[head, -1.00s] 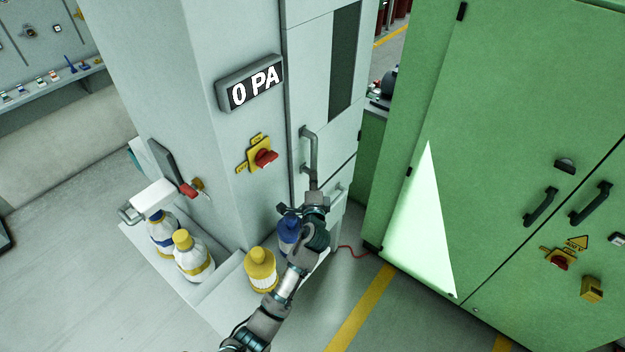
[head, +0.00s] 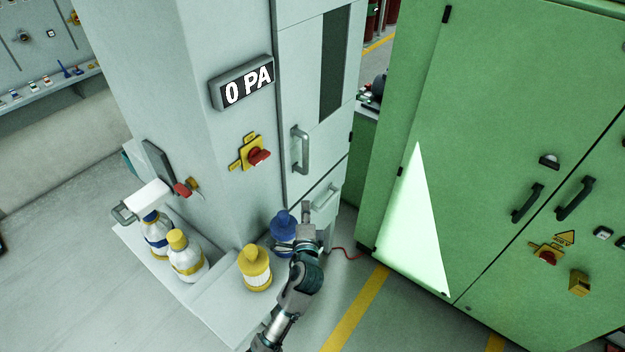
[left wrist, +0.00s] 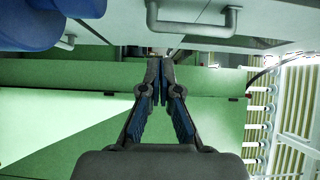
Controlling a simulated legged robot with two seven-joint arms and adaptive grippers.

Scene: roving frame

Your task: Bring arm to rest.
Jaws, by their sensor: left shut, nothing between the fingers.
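My left arm reaches up from the bottom middle of the head view. Its gripper (head: 306,212) is in front of the lower part of the grey cabinet (head: 227,100), just right of the blue-capped bottle (head: 284,228), partly covering that bottle. In the left wrist view the gripper's fingertips (left wrist: 160,66) are together with nothing between them. The cabinet's door handle (head: 301,150) is above the gripper and apart from it. My right gripper is in neither view.
A yellow-capped bottle (head: 256,268) stands left of my arm, and two more bottles (head: 186,258) stand further left on the ledge. A green cabinet (head: 490,130) with black handles fills the right side. Bare floor with a yellow stripe (head: 356,310) lies between.

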